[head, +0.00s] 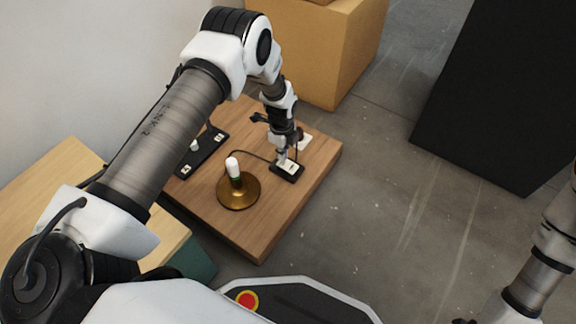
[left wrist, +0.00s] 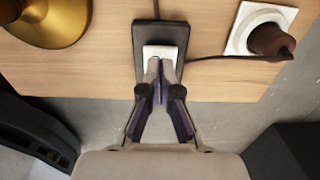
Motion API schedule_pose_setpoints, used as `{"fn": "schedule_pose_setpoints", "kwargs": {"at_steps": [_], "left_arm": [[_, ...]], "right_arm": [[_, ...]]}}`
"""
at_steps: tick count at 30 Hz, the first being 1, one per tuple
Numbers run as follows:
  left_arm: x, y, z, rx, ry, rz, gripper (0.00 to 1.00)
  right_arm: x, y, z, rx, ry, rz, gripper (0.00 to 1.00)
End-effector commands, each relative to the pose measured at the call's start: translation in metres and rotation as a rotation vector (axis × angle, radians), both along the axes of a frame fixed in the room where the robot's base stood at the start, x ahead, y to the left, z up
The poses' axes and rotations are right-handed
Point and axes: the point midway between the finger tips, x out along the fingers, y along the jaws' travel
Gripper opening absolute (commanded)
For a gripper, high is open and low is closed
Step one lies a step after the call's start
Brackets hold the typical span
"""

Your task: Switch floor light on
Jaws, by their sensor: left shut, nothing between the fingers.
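A small lamp with a round brass base (head: 238,194) and a white bulb (head: 232,165) stands on the wooden platform; I see no clear glow from the bulb. Beside it lies a black switch box (head: 287,173) with a white rocker. In the left wrist view the box (left wrist: 147,32) and its rocker (left wrist: 160,50) lie straight ahead of my fingers. My left gripper (head: 283,158) points down at the switch, shut and empty. Its fingertips (left wrist: 160,66) overlap the rocker's near edge; I cannot tell whether they press it. My right gripper is out of view.
A white wall-type socket (left wrist: 243,38) with a brown plug (left wrist: 270,40) sits right of the switch, with a cable between. A black panel (head: 203,156) lies at the platform's left. A cardboard-coloured box (head: 335,60) stands behind. Grey floor (head: 390,210) is clear to the right.

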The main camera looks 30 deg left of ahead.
Motion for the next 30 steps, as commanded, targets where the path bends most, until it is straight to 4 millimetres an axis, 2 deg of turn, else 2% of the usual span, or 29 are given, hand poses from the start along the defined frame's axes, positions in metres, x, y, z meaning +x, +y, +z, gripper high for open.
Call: {"fn": "schedule_pose_setpoints", "kwargs": {"at_steps": [30], "left_arm": [[-0.0002,-0.0001,-0.01,0.0,0.0,0.0,0.0]], "right_arm": [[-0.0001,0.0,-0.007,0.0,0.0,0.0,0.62]]}}
